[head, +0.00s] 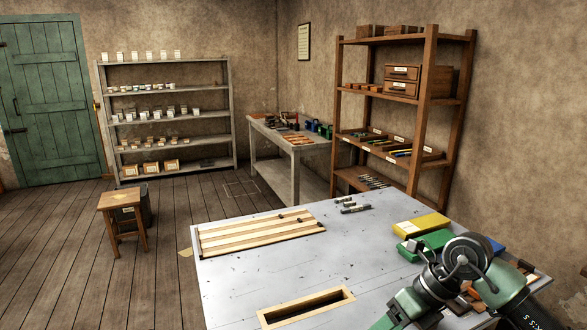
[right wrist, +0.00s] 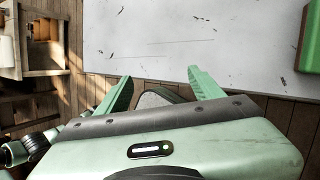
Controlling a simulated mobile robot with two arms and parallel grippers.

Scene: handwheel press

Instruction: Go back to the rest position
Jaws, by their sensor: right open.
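My right arm comes into the head view at the lower right, over the near right part of the grey worktable (head: 250,285). My right gripper (right wrist: 160,75) shows in the right wrist view with its two green fingers spread apart. Nothing is between the fingers. The fingertips appear near the edge of the worktable (right wrist: 180,45); their height relative to the top is hard to tell. In the head view I cannot make out the right fingertips. My left gripper is in neither view.
A slatted wooden rack (head: 262,234) and a wooden frame around a slot (head: 306,307) lie on the worktable. A yellow bin (head: 421,224) and a green bin (head: 424,243) stand beside my right arm. A stool (head: 123,210) stands on open floor at left.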

